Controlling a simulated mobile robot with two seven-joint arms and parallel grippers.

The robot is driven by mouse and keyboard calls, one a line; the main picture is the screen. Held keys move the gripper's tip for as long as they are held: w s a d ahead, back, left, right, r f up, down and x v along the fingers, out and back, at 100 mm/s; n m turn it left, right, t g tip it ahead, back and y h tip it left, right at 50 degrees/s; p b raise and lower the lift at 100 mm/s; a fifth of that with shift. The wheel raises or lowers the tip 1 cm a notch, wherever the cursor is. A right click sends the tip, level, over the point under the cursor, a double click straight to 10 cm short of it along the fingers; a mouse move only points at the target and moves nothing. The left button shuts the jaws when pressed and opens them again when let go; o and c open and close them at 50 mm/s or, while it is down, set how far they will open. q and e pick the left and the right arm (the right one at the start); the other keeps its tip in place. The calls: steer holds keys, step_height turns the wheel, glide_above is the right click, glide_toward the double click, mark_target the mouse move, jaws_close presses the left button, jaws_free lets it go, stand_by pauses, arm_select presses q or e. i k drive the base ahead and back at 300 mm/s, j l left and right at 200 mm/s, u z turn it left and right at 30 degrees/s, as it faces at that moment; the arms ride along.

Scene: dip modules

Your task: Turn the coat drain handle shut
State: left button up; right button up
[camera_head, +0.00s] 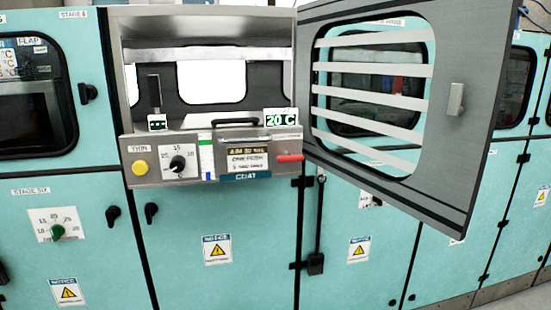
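The coat station (210,150) is a steel box in the middle, with a "COAT" label (246,176) on its front panel. A red handle (289,158) sticks out at the right end of that panel and lies about level. I take it for the drain handle, but no drain label is readable. Neither gripper shows in the head view.
The station's grey slatted door (468,150) stands wide open to the right. A yellow button (139,167), a black dial (178,163), a black bar handle (235,121) and a "20 C" display (281,118) are on the station. Teal cabinets line both sides.

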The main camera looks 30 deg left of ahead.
mark_target(287, 157)
steer(key=u, duration=1.35)
